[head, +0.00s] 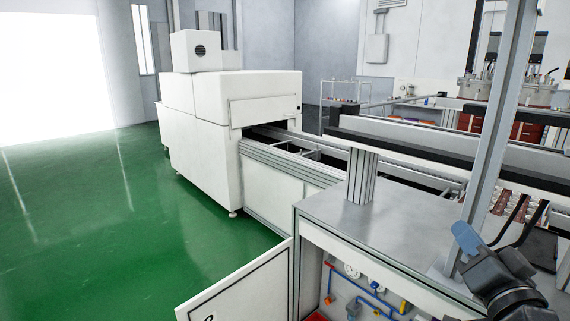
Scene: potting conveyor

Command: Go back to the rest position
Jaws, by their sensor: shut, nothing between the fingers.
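Part of my arm (495,271), dark grey with a blue-grey cap, shows at the lower right corner, in front of the metal worktop (320,205). The fingers of my gripper cannot be made out in the head view. I see no object held by the part of the arm that shows.
A white machine (205,130) stands at the left on the conveyor line (290,165). A metal upright (497,130) rises close to my arm. Below the worktop, a white cabinet door (240,290) stands open, with blue pipes (345,285) inside. The green floor (80,220) is clear at left.

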